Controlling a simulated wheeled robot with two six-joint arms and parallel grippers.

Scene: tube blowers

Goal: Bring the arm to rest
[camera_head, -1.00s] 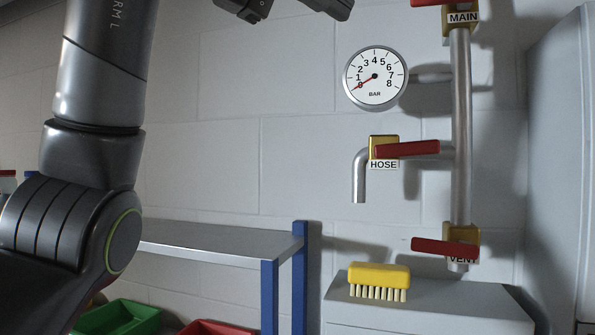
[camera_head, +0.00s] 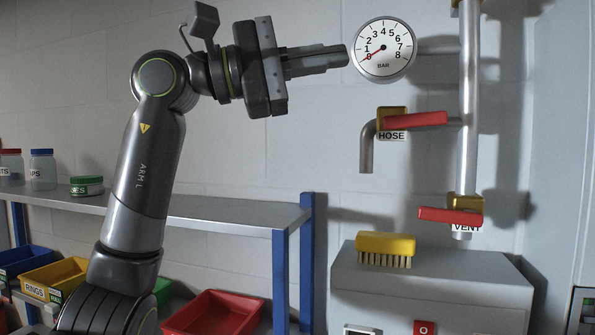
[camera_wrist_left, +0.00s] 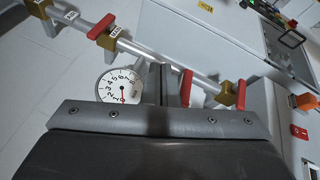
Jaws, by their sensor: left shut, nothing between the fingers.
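My left arm rises from the lower left in the head view and bends at the top. Its left gripper (camera_head: 346,56) points right and is shut and empty. The fingertips appear just left of the round pressure gauge (camera_head: 383,48), whose red needle is near 0. In the left wrist view the closed fingers (camera_wrist_left: 161,82) are beside the gauge (camera_wrist_left: 122,86). Whether they touch anything cannot be told. My right gripper is not in view.
A vertical pipe (camera_head: 469,100) carries red-handled HOSE (camera_head: 415,119) and VENT (camera_head: 450,215) valves. A yellow brush (camera_head: 386,245) lies on a grey cabinet (camera_head: 345,282). A metal shelf (camera_head: 230,211) with jars stands left, above coloured bins (camera_head: 215,312).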

